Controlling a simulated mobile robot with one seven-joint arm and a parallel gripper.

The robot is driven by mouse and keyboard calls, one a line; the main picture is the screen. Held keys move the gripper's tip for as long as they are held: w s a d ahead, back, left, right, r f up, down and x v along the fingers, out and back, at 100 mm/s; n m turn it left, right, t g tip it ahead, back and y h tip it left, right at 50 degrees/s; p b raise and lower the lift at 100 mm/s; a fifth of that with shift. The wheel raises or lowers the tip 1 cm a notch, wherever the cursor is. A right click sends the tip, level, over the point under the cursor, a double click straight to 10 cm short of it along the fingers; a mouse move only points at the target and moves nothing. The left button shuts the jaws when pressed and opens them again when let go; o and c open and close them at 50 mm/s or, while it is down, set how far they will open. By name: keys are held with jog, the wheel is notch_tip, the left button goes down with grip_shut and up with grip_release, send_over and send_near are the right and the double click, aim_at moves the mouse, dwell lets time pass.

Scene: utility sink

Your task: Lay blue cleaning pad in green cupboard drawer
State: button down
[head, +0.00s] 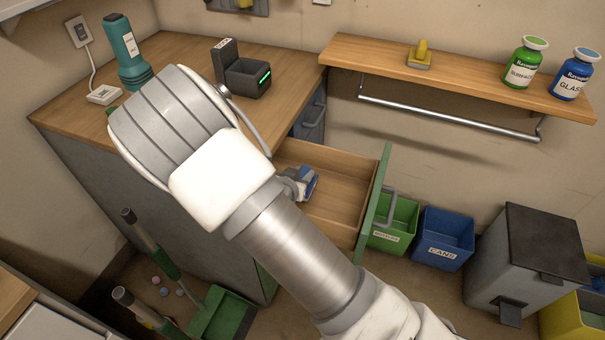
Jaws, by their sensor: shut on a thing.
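The green-fronted cupboard drawer (340,208) is pulled open, and its wooden floor is mostly bare. A small part of my gripper (293,184) shows beside my arm, over the left part of the drawer. It is shut on the blue cleaning pad (308,182), of which only a small blue piece shows. My arm hides the rest of the gripper and perhaps more of the pad. I cannot tell whether the pad touches the drawer floor.
My arm crosses in front of the cupboard. A wall shelf (470,80) with bottles is at right. Green (392,225) and blue (443,238) bins and a grey bin (525,265) stand beyond the drawer front.

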jog(key=shift+f+b, duration=0.3)
jog(key=shift+f, duration=0.3)
jog(key=c, duration=0.6)
grip_release()
jog(key=shift+r, duration=0.15)
jog(key=shift+r+p, duration=0.3)
jog(key=shift+p, duration=0.05)
jog(key=p+v, duration=0.3)
jog(key=v, duration=0.9)
jog(key=shift+r, duration=0.15)
